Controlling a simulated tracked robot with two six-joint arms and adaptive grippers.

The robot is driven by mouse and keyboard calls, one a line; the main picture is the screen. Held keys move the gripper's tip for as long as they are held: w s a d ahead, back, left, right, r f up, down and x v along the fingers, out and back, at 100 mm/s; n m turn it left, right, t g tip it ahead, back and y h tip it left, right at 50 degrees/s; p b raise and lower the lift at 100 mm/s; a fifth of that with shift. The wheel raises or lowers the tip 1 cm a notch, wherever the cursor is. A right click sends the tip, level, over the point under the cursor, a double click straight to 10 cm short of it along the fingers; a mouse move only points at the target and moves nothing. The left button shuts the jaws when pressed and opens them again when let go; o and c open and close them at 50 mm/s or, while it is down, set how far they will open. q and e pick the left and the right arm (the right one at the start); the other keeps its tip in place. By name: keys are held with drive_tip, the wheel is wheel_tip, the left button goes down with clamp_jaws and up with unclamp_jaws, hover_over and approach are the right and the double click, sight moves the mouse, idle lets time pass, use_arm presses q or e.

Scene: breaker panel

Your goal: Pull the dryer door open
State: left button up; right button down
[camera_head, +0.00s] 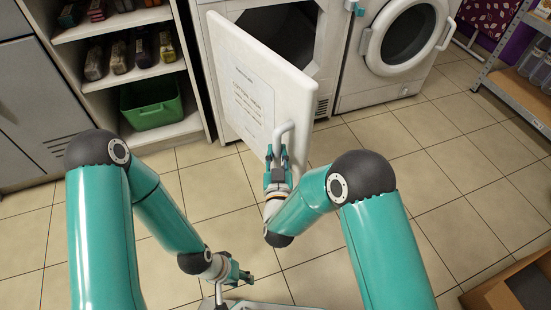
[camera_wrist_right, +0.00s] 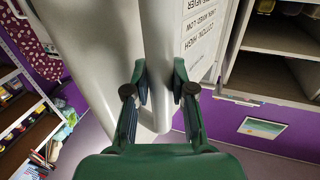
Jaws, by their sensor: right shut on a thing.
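The white dryer door (camera_head: 262,88) stands swung open from the dryer (camera_head: 328,60), whose dark opening (camera_head: 282,32) shows behind it. A printed sheet is on the door's face. My right gripper (camera_head: 277,158) is at the door's white handle (camera_head: 284,132), low on the door's right edge. In the right wrist view its two fingers (camera_wrist_right: 158,85) are closed around the handle bar (camera_wrist_right: 154,40), with the door (camera_wrist_right: 195,45) behind. My left gripper (camera_head: 237,272) is low in the head view, away from the door. Its fingers are too small to read.
A washer with a round door (camera_head: 400,38) stands right of the dryer. Shelves with a green bin (camera_head: 152,102) are at the left. A metal rack (camera_head: 510,80) is at the far right, and a cardboard box (camera_head: 510,290) at the lower right. Tiled floor is clear between.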

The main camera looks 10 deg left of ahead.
drive_tip(key=shift+s+a+f, duration=0.15)
drive_tip(key=shift+s+a, duration=0.15)
use_arm(q)
drive_tip(key=shift+s, duration=0.35)
use_arm(e)
drive_tip(key=shift+s+a, duration=0.1)
drive_tip(key=shift+a, duration=0.15)
drive_tip(key=c, duration=1)
unclamp_jaws()
drive_tip(key=shift+a, duration=0.1)
drive_tip(key=shift+o, duration=0.2)
drive_tip(key=shift+r, duration=0.25)
